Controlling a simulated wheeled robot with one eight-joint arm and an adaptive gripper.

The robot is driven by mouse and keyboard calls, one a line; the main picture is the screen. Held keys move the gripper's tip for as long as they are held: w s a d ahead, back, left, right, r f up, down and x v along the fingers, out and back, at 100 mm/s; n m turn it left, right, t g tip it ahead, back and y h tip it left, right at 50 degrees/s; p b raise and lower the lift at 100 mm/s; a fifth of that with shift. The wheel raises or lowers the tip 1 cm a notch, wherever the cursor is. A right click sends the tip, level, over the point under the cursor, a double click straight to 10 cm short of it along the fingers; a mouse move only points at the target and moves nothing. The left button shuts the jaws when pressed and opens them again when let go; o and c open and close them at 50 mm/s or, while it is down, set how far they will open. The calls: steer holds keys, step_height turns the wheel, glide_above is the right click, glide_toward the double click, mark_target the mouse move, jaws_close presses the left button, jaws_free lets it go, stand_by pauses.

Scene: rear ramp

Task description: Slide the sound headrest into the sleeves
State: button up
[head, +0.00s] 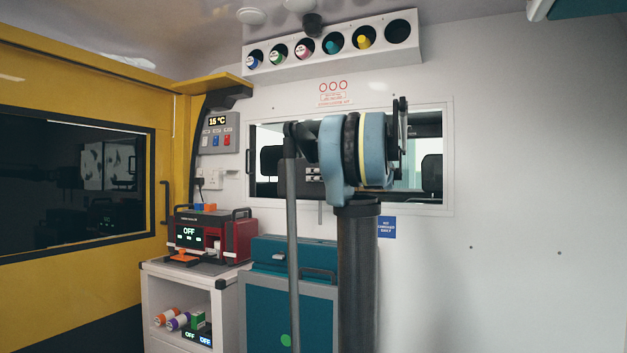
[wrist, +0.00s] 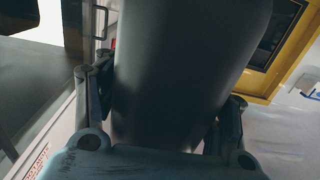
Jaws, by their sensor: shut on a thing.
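In the wrist view a large dark grey padded piece, which I take to be the headrest (wrist: 190,55), fills the middle between the two fingers of my gripper (wrist: 165,100). My gripper is shut on it, one finger along each side. The far end of the piece runs out of the top of the picture, and no posts show. In the head view my blue-jointed arm stands in front of the window and hides most of the gripper and the held piece. I cannot make out the sleeves in either view.
A wall window (head: 434,203) shows dark seat tops behind it. A teal cabinet (head: 262,300) and a white shelf unit (head: 152,300) with a red device (head: 238,238) stand left of my arm. A white rack (head: 290,71) of coloured bottles hangs above. The right wall is bare.

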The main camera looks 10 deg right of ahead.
mark_target(317, 190)
steer(key=shift+f, duration=2.85)
steer(key=shift+s, duration=0.15)
steer(key=shift+f, duration=4.65)
steer(key=o, duration=1.8)
